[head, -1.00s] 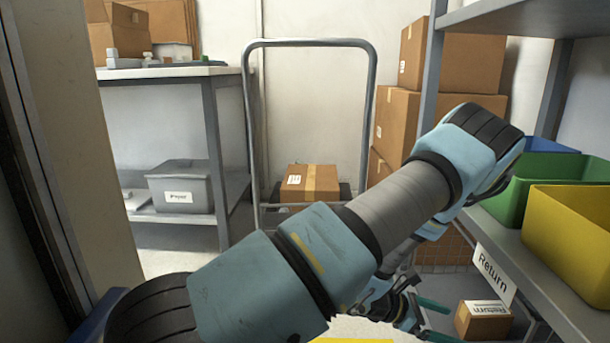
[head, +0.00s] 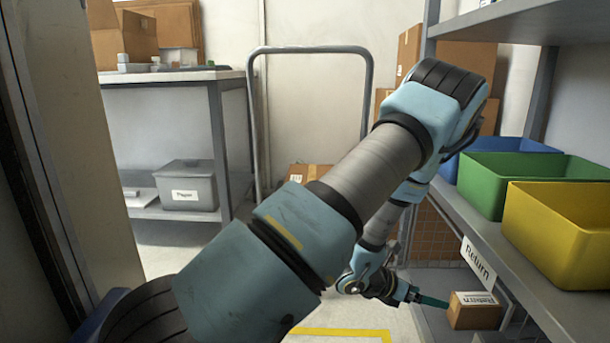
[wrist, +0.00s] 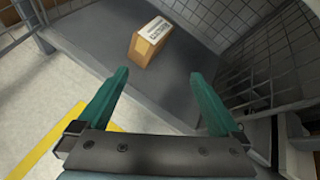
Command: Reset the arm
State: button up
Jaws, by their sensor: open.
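My gripper (head: 440,302) is at the lower right of the head view, beside the low shelf, with its green fingers pointing right. In the wrist view my gripper (wrist: 160,74) has its two green fingers wide apart with nothing between them. A small brown box with a white label (head: 475,312) sits on the low grey shelf just past the fingertips. In the wrist view the box (wrist: 150,42) lies ahead of the fingers, apart from them. My blue and grey arm crosses the middle of the head view.
Blue, green (head: 508,180) and yellow (head: 562,232) bins stand on the right shelf, above a "Return" sign (head: 478,263). A metal trolley handle (head: 310,48) and brown boxes stand behind my arm. A worktable (head: 170,76) is at back left. Yellow tape (head: 345,333) marks the floor.

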jog(key=w+a+r+n+t+y+p, duration=0.2)
jog(key=w+a+r+n+y, duration=0.4)
jog(key=a+n, duration=0.5)
jog(key=w+a+r+n+t+y+p, duration=0.2)
jog(key=w+a+r+n+p, duration=0.15)
jog(key=a+r+n, duration=0.7)
jog(key=s+a+r+n+g+y+p, duration=0.15)
jog(key=s+a+r+n, duration=0.4)
jog(key=n, duration=0.65)
jog(key=s+a+r+n+g+y+p, duration=0.1)
jog(key=s+a+r+n+g+y, duration=0.15)
jog(key=s+a+n, duration=0.75)
notch_tip(320, 180, up, 39)
jog(key=w+d+n+g+p, duration=0.1)
jog(key=d+n+p, duration=0.1)
jog(key=p, duration=3.6)
jog(key=shift+w+d+f+n+h, duration=0.2)
jog(key=shift+n+h, duration=0.1)
jog(key=shift+n, duration=0.05)
jog(key=shift+c, duration=0.2)
